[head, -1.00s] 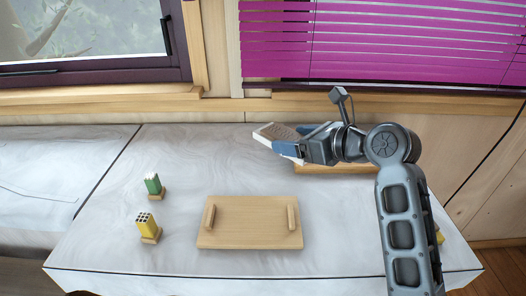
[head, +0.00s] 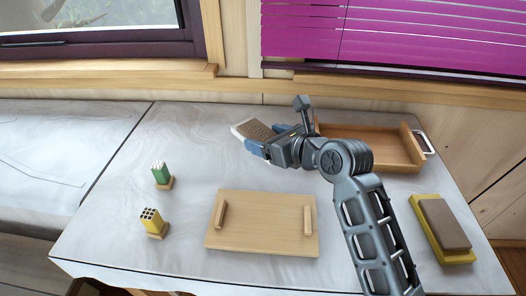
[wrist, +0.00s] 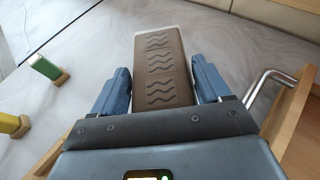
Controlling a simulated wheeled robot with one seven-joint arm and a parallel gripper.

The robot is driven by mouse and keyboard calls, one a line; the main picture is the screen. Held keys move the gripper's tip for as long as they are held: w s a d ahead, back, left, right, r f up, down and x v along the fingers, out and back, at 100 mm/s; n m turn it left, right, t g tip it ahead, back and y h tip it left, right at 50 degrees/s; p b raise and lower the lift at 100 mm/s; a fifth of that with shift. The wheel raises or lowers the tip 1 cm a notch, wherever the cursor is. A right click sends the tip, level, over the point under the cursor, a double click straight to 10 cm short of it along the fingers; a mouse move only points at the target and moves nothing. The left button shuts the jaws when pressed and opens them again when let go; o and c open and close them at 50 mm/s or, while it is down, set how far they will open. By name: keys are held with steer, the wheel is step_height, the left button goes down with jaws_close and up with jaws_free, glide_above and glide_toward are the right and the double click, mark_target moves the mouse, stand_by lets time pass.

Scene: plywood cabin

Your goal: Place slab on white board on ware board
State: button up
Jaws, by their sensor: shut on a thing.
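The slab on white board is a brown block with wavy grooves (wrist: 160,72) on a thin white backing. In the head view the slab (head: 252,130) is tilted above the back part of the white table. My gripper (head: 268,142) is shut on it, with a blue finger on each long side; the wrist view shows the same grip. The slab's near end is hidden by the gripper body. The ware board (head: 262,240) is a pale wooden board with two raised battens, lying flat and empty at the front middle, nearer the camera than the slab.
A wooden tray (head: 372,150) with a metal handle stands at the back right, partly behind my arm. A brown slab on a yellow board (head: 446,224) lies at the right. A green holder (head: 161,172) and a yellow holder (head: 152,220) stand left of the ware board.

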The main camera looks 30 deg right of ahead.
mark_target(262, 163)
steer(key=shift+w+a+f, duration=0.2)
steer(key=shift+a+f, duration=0.15)
steer(key=shift+a, duration=0.25)
steer(key=shift+f, duration=1.95)
steer(key=o, duration=1.2)
steer(key=shift+f, duration=0.15)
steer(key=shift+o, duration=0.2)
